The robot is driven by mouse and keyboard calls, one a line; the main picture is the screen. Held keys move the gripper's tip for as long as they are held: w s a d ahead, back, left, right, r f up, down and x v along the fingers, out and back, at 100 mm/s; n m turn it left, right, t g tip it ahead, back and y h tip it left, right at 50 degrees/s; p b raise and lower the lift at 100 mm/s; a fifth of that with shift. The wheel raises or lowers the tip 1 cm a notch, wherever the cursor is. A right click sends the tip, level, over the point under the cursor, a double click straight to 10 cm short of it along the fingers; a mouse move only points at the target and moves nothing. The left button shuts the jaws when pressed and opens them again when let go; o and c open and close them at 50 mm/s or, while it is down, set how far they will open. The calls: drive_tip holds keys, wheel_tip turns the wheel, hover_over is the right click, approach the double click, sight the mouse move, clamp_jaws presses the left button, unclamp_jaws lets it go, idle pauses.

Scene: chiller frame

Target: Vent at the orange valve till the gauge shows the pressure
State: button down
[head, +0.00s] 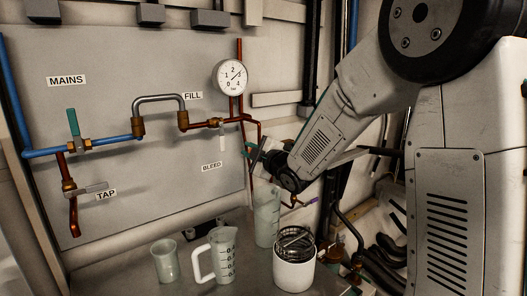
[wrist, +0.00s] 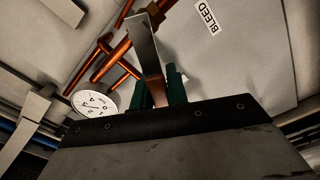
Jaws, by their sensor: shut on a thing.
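My gripper (head: 252,150) is at the copper pipe right of the BLEED label (head: 212,167). In the wrist view its two green fingers (wrist: 161,84) are shut on a flat valve lever (wrist: 148,45), which is grey metal above and brownish between the fingers. I see no clearly orange handle; the arm hides most of the valve in the head view. The round white pressure gauge (head: 232,77) is marked 0 to 4 bar; its needle seems to point to the upper right, near 3. The gauge also shows in the wrist view (wrist: 96,101).
Left on the panel are a teal MAINS lever (head: 73,122), a TAP lever (head: 92,188) and a pale FILL lever (head: 222,135). Below stand a cup (head: 165,262), a measuring jug (head: 224,262), a tall clear container (head: 266,215) and a white pot (head: 293,276).

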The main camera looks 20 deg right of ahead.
idle(0.3)
drive_tip(key=c, duration=1.4)
unclamp_jaws()
drive_tip(key=shift+s, duration=0.1)
drive_tip(key=v, duration=0.7)
drive_tip(key=shift+s+d, duration=0.1)
drive_tip(key=shift+s, duration=0.25)
idle(4.8)
